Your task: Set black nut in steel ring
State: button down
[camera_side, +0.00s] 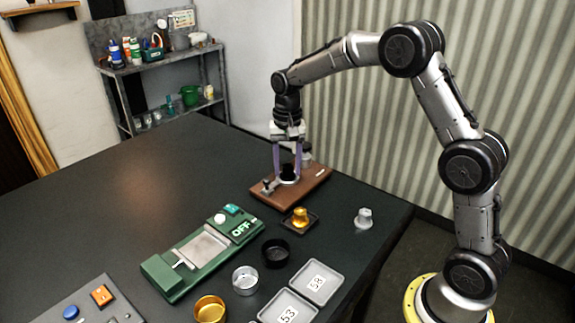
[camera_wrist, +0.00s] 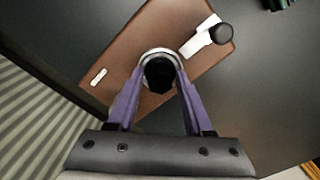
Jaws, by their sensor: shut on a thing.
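The black nut (camera_wrist: 158,76) is held between the two purple fingers of my gripper (camera_wrist: 157,85), which are shut on it. In the side view the nut (camera_side: 287,171) is a dark shape between the fingertips of my gripper (camera_side: 288,174). The steel ring (camera_wrist: 160,52) shows as a pale rim around the nut in the wrist view, on the brown wooden board (camera_wrist: 120,65). The nut is over or inside the ring; I cannot tell how deep it sits. In the side view the board (camera_side: 315,178) stands near the table's far right side, and fingers partly hide the ring.
A white lever with a black knob (camera_wrist: 221,33) is on the board beside the ring. The table's left part is clear.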

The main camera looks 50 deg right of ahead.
jog(key=shift+f, duration=0.2)
dwell(0.6)
grip_release()
dwell(0.4)
jog(key=shift+r, duration=0.1)
jog(key=shift+r, duration=3.6)
